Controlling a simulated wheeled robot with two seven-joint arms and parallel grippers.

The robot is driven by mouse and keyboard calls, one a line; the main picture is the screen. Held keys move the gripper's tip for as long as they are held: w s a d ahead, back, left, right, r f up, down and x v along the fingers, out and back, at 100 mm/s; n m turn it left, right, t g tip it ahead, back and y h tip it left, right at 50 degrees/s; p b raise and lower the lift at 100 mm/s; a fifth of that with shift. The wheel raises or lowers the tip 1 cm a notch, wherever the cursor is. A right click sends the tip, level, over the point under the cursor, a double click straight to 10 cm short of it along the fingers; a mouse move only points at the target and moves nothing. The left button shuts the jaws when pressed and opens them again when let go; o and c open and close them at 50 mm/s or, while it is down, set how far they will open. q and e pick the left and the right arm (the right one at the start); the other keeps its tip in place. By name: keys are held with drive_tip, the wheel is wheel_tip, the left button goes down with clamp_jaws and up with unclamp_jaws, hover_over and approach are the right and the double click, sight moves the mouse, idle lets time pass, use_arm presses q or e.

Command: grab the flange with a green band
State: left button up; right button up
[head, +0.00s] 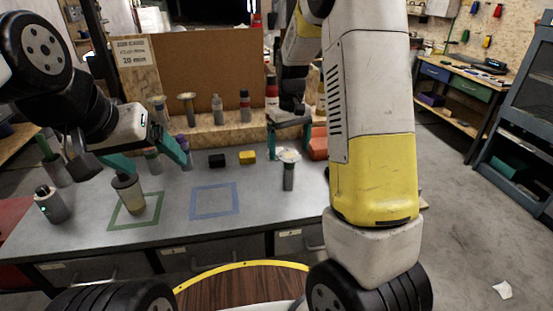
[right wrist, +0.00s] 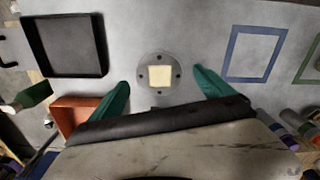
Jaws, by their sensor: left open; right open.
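A flange (head: 289,172), a round pale disc on a dark grey stem, stands upright on the grey table right of the blue square. In the right wrist view its disc (right wrist: 145,75) shows from above with bolt holes and a cream square centre. No green band can be made out on it. My right gripper (head: 289,140) is open above it, the disc between its teal fingers in the right wrist view (right wrist: 161,80); contact cannot be told.
A grey canister (head: 50,204) stands at the left. A black block (head: 216,160) and yellow block (head: 248,157) lie behind the empty blue square (head: 214,201). A red-orange bin (right wrist: 84,109) and black tray (right wrist: 66,45) are near the flange. Bottles line the back ledge.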

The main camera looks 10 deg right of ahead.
sight(289, 164)
wheel_tip(289, 164, down, 6)
drive_tip(key=shift+s+f, duration=0.1)
drive_tip(key=shift+f, duration=0.15)
drive_tip(key=shift+c, duration=0.4)
drive_tip(key=c, duration=1.6)
drive_tip(key=shift+r, duration=0.15)
